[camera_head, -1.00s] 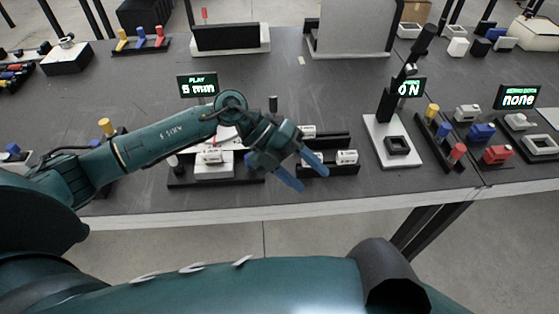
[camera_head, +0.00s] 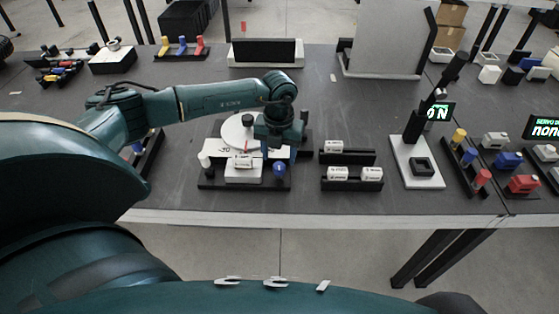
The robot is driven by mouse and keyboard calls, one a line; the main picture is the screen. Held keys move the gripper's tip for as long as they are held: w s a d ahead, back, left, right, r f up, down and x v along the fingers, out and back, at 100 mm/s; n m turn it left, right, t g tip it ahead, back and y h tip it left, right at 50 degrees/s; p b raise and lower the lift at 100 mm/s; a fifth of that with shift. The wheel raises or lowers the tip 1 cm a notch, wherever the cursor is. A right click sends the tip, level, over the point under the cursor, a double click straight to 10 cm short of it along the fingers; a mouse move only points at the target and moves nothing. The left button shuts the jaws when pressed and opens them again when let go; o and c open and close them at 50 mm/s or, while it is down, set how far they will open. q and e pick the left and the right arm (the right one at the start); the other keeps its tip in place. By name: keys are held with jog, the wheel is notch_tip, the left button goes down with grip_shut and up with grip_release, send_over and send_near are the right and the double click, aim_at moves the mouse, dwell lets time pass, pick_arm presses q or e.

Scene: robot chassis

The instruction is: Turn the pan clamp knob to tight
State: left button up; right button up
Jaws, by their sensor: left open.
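The fixture with the clamp parts stands on the table in front of my left arm. It has a black base (camera_head: 215,184), a pale round disc (camera_head: 236,132) and a white block (camera_head: 242,173). A white-topped knob (camera_head: 205,160) stands at its left and a blue round piece (camera_head: 279,170) at its right. I cannot tell for certain which is the pan clamp knob. My left gripper (camera_head: 279,152) points down over the fixture's right side, just above the blue piece. It is open, and its fingers are partly hidden. I cannot tell whether it touches anything. My right gripper is out of view.
Black holders with white labelled blocks (camera_head: 372,173) stand just right of the fixture. Further right are a white plate with a black lever (camera_head: 414,128) and racks of coloured pieces (camera_head: 481,178). The table's front edge (camera_head: 330,219) is near.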

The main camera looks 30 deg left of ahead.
aim_at(279, 166)
pick_arm(q)
jog(key=shift+f, duration=2)
jog(key=shift+c, duration=0.4)
jog(key=c, duration=0.9)
